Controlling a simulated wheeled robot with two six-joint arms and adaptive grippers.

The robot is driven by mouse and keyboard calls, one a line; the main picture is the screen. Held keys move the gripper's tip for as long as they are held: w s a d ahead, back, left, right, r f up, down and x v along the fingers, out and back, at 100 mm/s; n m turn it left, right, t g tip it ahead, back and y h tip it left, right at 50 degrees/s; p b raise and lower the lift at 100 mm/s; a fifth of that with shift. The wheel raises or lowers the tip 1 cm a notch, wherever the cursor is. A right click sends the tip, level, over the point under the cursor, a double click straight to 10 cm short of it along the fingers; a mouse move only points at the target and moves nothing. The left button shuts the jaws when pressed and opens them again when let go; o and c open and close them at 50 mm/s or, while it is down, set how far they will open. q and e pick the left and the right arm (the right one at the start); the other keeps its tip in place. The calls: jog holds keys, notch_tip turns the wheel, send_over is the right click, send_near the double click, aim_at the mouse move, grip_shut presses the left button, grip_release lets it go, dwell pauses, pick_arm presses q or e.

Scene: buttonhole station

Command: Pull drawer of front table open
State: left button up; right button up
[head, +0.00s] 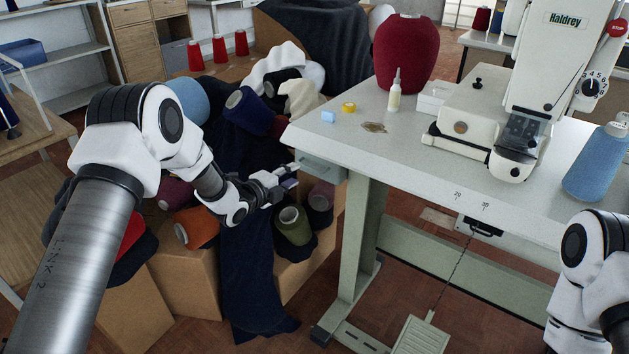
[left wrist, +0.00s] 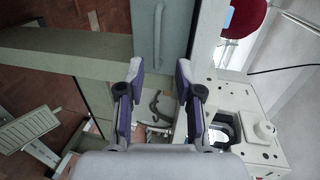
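The front table (head: 350,140) is pale grey with green-grey legs. Its small grey-green drawer (head: 322,170) sits under the top at the left end and looks shut. In the left wrist view the drawer front (left wrist: 178,30) is at the top, with a slim bar handle (left wrist: 158,35) on it. My left gripper (head: 287,178) is just left of the drawer in the head view. In the left wrist view its fingers (left wrist: 159,72) are apart and empty, with the handle beyond the tips. I cannot tell the exact gap. My right arm shows at the right edge; its gripper is out of view.
A white sewing machine (head: 485,120), a red yarn cone (head: 405,53), a glue bottle (head: 395,90) and a blue cone (head: 596,165) stand on the table. Cardboard boxes (head: 185,275) heaped with yarn and cloth lie below my left arm. A foot pedal (head: 418,335) is beneath the table.

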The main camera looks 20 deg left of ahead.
pick_arm(q)
jog(key=b+x, duration=0.1)
jog(key=x, duration=0.6)
jog(key=shift+w+d+f, duration=0.15)
jog(key=shift+w+f, duration=0.1)
grip_shut()
